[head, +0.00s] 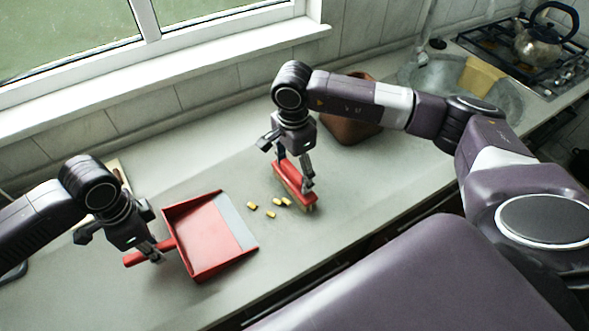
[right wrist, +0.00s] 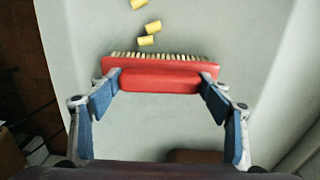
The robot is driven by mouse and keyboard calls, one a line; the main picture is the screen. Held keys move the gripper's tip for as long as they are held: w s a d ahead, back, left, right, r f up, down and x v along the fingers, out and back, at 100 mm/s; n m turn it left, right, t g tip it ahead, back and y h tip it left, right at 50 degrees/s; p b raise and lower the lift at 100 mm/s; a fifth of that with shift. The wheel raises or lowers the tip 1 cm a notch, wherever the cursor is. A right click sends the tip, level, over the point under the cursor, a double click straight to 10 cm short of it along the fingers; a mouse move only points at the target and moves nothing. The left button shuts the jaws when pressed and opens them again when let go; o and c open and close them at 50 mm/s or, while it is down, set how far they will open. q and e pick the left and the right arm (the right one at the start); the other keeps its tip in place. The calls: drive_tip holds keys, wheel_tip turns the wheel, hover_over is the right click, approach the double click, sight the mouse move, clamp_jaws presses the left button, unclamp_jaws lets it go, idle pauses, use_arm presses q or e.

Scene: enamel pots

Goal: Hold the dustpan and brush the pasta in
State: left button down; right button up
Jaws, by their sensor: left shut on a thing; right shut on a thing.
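A red dustpan (head: 205,238) with a grey front lip lies on the counter at the left, its lip facing right. My left gripper (head: 155,252) is shut on its red handle. My right gripper (head: 292,172) is shut on a red brush (head: 296,186), which also shows in the right wrist view (right wrist: 160,76) with pale bristles toward the pasta. Several yellow pasta pieces (head: 271,214) lie on the counter between the dustpan lip and the brush. In the right wrist view, some pasta pieces (right wrist: 146,41) lie just beyond the bristles. Whether the bristles touch them I cannot tell.
A brown pot (head: 350,122) stands behind my right arm. A sink (head: 480,100) with a yellow thing (head: 480,76) and a stove with a kettle (head: 546,42) are at the far right. The counter (head: 225,135) is clear toward the window.

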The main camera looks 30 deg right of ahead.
drive_tip(key=shift+s+a, duration=0.2)
drive_tip(key=shift+a, duration=3.1)
drive_tip(key=shift+s+a, duration=0.15)
drive_tip(key=shift+a, duration=3.15)
drive_tip(key=shift+a, duration=0.4)
drive_tip(key=shift+c, duration=0.5)
drive_tip(key=shift+s+a, duration=0.1)
drive_tip(key=shift+a, duration=0.5)
drive_tip(key=c, duration=0.6)
drive_tip(key=shift+s+a, duration=0.1)
drive_tip(key=shift+a, duration=1.2)
drive_tip(key=shift+o, duration=0.2)
drive_tip(key=shift+a, duration=0.1)
